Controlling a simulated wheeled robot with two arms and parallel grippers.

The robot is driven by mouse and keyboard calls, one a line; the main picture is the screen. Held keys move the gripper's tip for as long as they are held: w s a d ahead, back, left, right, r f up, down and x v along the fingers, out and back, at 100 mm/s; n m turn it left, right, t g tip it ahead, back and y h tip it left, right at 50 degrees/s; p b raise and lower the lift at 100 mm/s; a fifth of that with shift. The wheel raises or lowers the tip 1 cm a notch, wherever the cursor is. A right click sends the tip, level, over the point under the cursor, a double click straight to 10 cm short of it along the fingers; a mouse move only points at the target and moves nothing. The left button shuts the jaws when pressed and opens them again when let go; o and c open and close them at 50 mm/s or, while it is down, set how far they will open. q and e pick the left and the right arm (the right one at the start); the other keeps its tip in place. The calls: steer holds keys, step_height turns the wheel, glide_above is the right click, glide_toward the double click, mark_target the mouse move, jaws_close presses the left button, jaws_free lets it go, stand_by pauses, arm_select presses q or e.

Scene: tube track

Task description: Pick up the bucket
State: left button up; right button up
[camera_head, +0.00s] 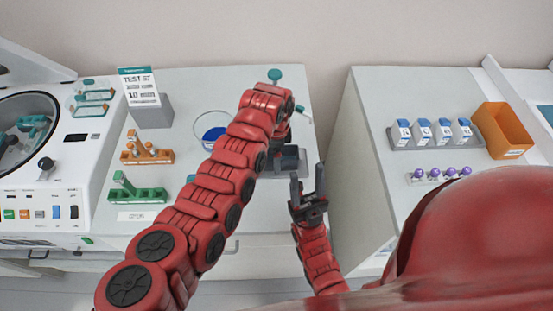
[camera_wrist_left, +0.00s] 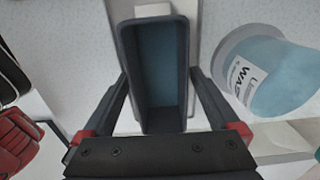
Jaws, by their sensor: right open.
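The bucket (camera_wrist_left: 157,70), a dark grey rectangular box with a blue-grey inside, is upright in the left wrist view. My left gripper (camera_wrist_left: 159,78) has one finger along each long side of it. The fingers look very close to its walls, but I cannot tell whether they press on it. In the head view my left arm hides the left fingers, and dark grey block-like shapes (camera_head: 290,160) show beside it.
A clear beaker with blue contents (camera_head: 212,133) and a waste label stands left of the bucket. Green (camera_head: 138,192) and orange (camera_head: 147,152) racks, a sign (camera_head: 138,87) and a centrifuge (camera_head: 45,150) are further left. A gap separates the right bench (camera_head: 375,95), which has an orange bin (camera_head: 503,130).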

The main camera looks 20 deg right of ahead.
arm_select(q)
steer(key=c, duration=1.3)
steer(key=shift+o, duration=0.2)
steer(key=shift+d+r, duration=0.1)
steer(key=shift+r, duration=0.05)
